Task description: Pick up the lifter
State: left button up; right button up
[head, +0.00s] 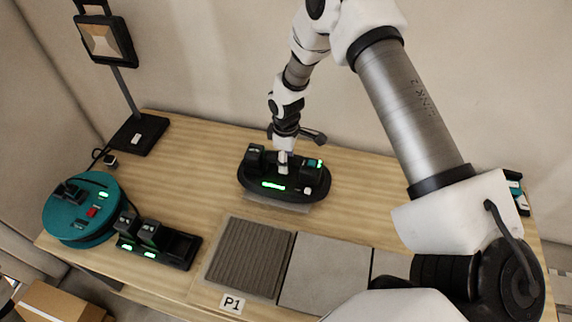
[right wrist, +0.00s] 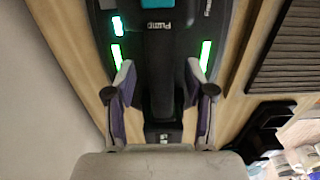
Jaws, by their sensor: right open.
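The lifter (head: 290,193) is a black oval device with green lights, standing near the middle of the wooden table in the head view. A pale plate edge shows under its front. My right gripper (head: 283,160) reaches down over it from behind. In the right wrist view the lifter's black grip bar (right wrist: 160,70), marked "Pump", lies between the two fingers of my right gripper (right wrist: 160,88). The fingers are open, one on each side of the bar, with gaps showing. My left gripper is not in view.
A teal round device (head: 75,235) and a black charger dock (head: 185,250) with batteries stand at the left. A lamp (head: 140,135) stands at the back left. A ribbed grey tile (head: 250,258) and plain tiles (head: 325,272) lie in front, by a P1 label (head: 232,302).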

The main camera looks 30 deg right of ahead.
jog(key=shift+s+a, duration=0.1)
jog(key=shift+f, duration=0.25)
dwell(0.3)
grip_shut()
jog(key=shift+r, duration=0.15)
